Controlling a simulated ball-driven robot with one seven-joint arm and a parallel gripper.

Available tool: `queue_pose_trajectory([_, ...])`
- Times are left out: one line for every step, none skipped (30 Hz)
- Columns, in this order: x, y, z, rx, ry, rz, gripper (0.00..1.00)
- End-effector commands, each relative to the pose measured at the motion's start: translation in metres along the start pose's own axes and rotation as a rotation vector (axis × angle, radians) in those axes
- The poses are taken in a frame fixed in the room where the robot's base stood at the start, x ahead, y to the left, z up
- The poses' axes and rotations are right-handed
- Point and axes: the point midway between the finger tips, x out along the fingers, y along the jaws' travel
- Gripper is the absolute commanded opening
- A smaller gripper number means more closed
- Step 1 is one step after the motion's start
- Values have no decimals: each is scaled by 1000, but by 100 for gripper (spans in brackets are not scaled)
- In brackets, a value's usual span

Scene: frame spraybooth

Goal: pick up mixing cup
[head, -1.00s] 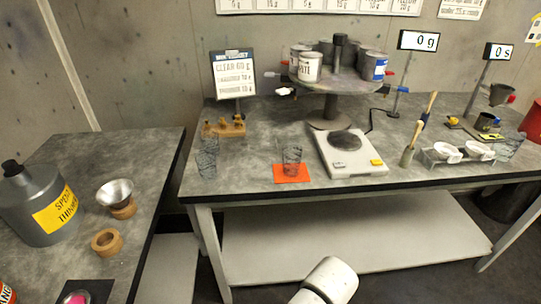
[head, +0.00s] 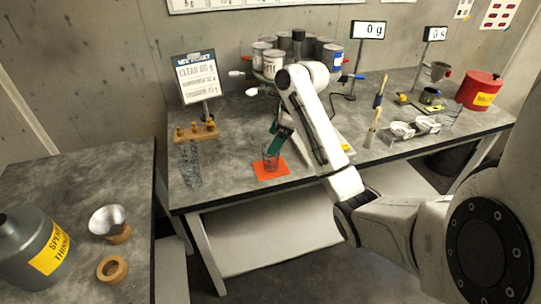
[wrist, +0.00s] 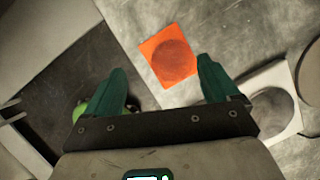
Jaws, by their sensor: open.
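The mixing cup (head: 270,158), a clear, greyish see-through cup, stands upright on a square orange mat (head: 270,174) near the front edge of the main bench. In the wrist view the mat (wrist: 152,47) carries a dark round shape (wrist: 175,58), which seems to be the cup seen from above. My gripper (head: 277,143) is beside and slightly above the cup in the head view, partly overlapping it. In the wrist view my gripper (wrist: 162,75) has its green fingers wide apart with nothing between them; the cup lies beyond the fingertips.
Tall clear glassware (head: 191,168) stands left of the mat, by a wooden block (head: 196,132) with pegs. A white scale (wrist: 275,78) lies right of the mat, mostly hidden by my arm in the head view.

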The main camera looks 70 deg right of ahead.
Motion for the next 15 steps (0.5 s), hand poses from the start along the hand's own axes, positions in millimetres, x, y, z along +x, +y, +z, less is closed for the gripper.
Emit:
queue_pose_trajectory([-6,-6,-7,42,7,-3,88])
queue_pose_trajectory([-8,-8,-10,62,9,-3,88])
queue_pose_trajectory([-8,-10,-12,80,12,-2,88])
queue_pose_trajectory([-6,-10,-13,90,13,-1,88])
queue_pose_trajectory([-3,-11,-14,95,14,-1,88])
queue_pose_trajectory([2,-11,-14,99,14,0,88])
queue_pose_trajectory([7,-11,-14,99,15,1,88])
queue_pose_trajectory([12,-11,-14,99,14,1,88])
queue_pose_trajectory([19,-10,-15,99,15,1,88])
queue_pose_trajectory([23,-11,-15,98,14,0,88])
queue_pose_trajectory([27,-11,-15,98,14,0,88])
queue_pose_trajectory([32,-11,-15,98,14,-1,88])
queue_pose_trajectory([35,-11,-15,98,14,-1,88])
queue_pose_trajectory([38,-11,-14,97,13,-1,88])
queue_pose_trajectory([41,-12,-14,96,13,-2,88])
